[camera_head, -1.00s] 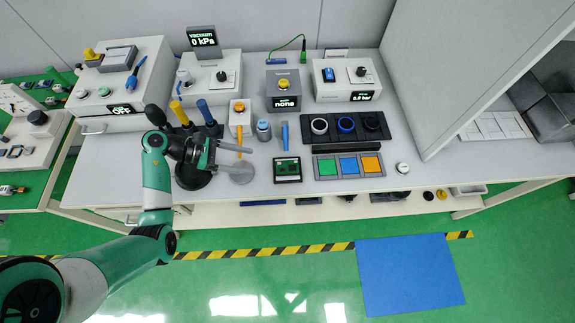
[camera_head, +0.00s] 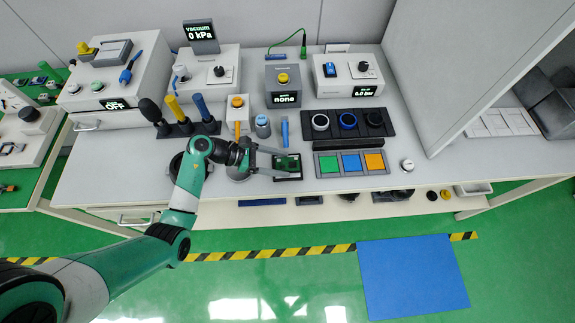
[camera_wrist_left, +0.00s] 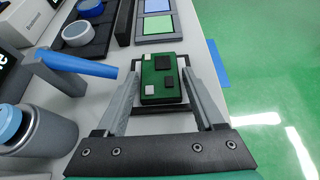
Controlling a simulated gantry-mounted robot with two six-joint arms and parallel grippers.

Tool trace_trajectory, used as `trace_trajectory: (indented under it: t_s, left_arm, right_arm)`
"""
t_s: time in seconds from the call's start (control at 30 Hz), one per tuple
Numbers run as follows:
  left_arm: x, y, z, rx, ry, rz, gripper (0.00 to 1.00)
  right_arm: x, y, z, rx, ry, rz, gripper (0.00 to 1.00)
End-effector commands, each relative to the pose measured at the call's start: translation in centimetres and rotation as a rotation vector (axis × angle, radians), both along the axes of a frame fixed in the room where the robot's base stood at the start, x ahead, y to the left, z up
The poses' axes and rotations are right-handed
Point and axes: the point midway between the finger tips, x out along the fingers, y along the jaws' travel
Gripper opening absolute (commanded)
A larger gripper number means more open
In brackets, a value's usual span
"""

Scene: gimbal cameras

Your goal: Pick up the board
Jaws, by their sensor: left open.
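The board (camera_head: 284,163) is a small green circuit board with black and light chips, lying in a dark square frame (camera_head: 289,180) on the white bench. In the left wrist view the board (camera_wrist_left: 161,80) lies between the fingers of my left gripper (camera_wrist_left: 160,88), with the frame (camera_wrist_left: 160,109) around it. My left gripper (camera_head: 279,164) is open, one finger on each side of the board. A narrow gap shows beside the board, and I cannot tell whether either finger touches it. My right gripper is not in view.
A blue-handled tool (camera_head: 285,132) and a blue-capped bottle (camera_head: 263,127) stand close behind the board. A tray of green, blue and orange squares (camera_head: 351,174) is to the right. The bench's front edge is close in front.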

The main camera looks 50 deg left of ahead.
Motion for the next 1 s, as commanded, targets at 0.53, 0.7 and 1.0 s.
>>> trace_trajectory:
  t_s: [0.53,0.7,1.0]
  left_arm:
    - [0.0,0.0,0.1,0.0,0.0,0.0,0.0]
    - [0.0,0.0,0.1,0.0,0.0,0.0,0.0]
    - [0.0,0.1,3.2,0.001,-0.002,0.0,0.0]
  right_arm:
    - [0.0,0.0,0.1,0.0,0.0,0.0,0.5]
    - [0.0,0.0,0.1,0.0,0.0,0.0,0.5]
    - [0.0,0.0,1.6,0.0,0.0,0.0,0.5]
